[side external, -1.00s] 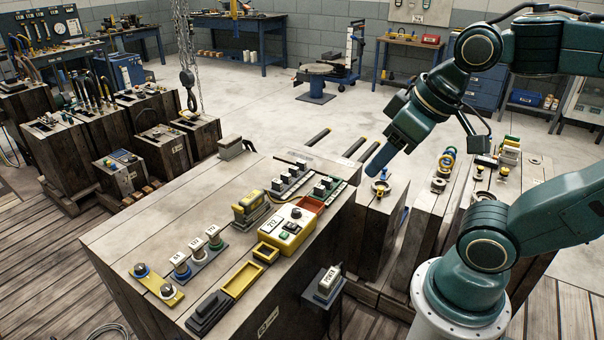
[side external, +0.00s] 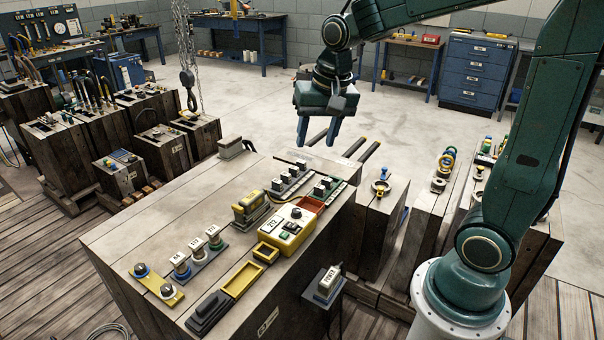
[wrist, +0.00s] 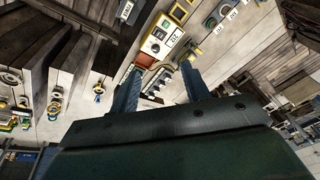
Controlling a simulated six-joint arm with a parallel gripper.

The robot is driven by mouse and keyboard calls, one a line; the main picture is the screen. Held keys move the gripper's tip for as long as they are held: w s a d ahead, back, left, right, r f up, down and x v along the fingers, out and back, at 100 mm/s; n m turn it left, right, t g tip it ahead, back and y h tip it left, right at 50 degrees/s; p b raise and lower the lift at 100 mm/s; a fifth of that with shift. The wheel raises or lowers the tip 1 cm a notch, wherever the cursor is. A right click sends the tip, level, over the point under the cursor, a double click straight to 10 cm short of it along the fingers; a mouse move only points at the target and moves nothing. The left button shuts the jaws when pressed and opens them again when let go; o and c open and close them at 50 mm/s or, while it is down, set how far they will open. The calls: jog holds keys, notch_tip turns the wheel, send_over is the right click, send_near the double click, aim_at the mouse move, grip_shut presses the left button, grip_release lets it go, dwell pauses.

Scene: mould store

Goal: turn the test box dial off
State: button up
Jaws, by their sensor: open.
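The test box (side external: 279,242) is a yellow case on the wooden block in the side view, with a 212 label and a green button. Its dark round dial (side external: 296,213) is on top, towards the far end; which way it points is too small to tell. My gripper (side external: 319,130) is open and empty, pointing down, in the air above and beyond the box, well clear of it. In the wrist view the test box (wrist: 161,38) shows ahead of and between the two fingers (wrist: 161,70).
A red tray (side external: 311,204) adjoins the box, and small switches on a strip (side external: 326,187) stand behind it. A yellow-grey block (side external: 250,208) and a yellow tray (side external: 243,280) are nearby. A hook on chains (side external: 188,85) hangs at the left.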

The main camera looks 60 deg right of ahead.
jog(key=w+d+f+m+g, duration=0.2)
jog(key=w+d+f+m, duration=0.2)
jog(key=w+f, duration=0.25)
jog(key=m, duration=0.4)
send_over(296, 210)
notch_tip(296, 210, down, 9)
jog(key=shift+r+g, duration=0.2)
jog(key=shift+g, duration=0.2)
jog(key=shift+f, duration=0.2)
notch_tip(296, 210, down, 13)
jog(key=shift+f, duration=0.2)
jog(key=c, duration=1)
